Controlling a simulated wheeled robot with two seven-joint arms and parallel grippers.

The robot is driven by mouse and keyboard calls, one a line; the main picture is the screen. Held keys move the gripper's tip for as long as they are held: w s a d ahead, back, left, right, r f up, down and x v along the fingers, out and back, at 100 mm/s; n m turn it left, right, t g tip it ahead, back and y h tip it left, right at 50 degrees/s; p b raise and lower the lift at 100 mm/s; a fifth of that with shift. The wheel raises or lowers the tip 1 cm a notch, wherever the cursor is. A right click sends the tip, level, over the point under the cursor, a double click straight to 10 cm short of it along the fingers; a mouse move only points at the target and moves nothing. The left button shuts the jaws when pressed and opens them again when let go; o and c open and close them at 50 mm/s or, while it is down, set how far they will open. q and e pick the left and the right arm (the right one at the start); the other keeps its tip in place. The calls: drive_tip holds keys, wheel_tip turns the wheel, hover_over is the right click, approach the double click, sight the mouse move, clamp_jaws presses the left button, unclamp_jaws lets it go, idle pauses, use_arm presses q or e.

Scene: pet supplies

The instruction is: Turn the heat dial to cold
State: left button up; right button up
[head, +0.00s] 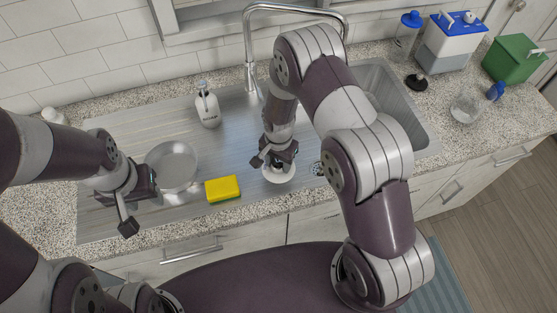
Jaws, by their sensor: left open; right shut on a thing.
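I cannot make out a marked heat dial in the head view. My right gripper (275,160) points down over the sink area and is shut on a small white round thing (280,175). The gripper hides its upper part, so I cannot tell what it is. My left gripper (140,207) is open and empty, low at the left over the steel drainboard, beside a metal bowl (172,160).
A yellow and green sponge (223,188) lies between the grippers. A soap bottle (207,107) and curved faucet (250,50) stand behind. A blue-lidded white box (452,45), green box (512,60) and glass jar (465,107) stand on the right counter.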

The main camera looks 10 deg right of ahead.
drive_tip(key=n+b, duration=0.1)
drive_tip(key=n, duration=0.5)
drive_tip(key=shift+w+b, duration=0.15)
drive_tip(key=shift+b, duration=0.2)
drive_tip(key=n+b, duration=0.1)
drive_tip(key=n, duration=0.4)
drive_tip(key=shift+r+n, duration=0.1)
drive_tip(key=shift+n, duration=0.2)
drive_tip(key=o, duration=1)
drive_tip(key=shift+o, duration=0.3)
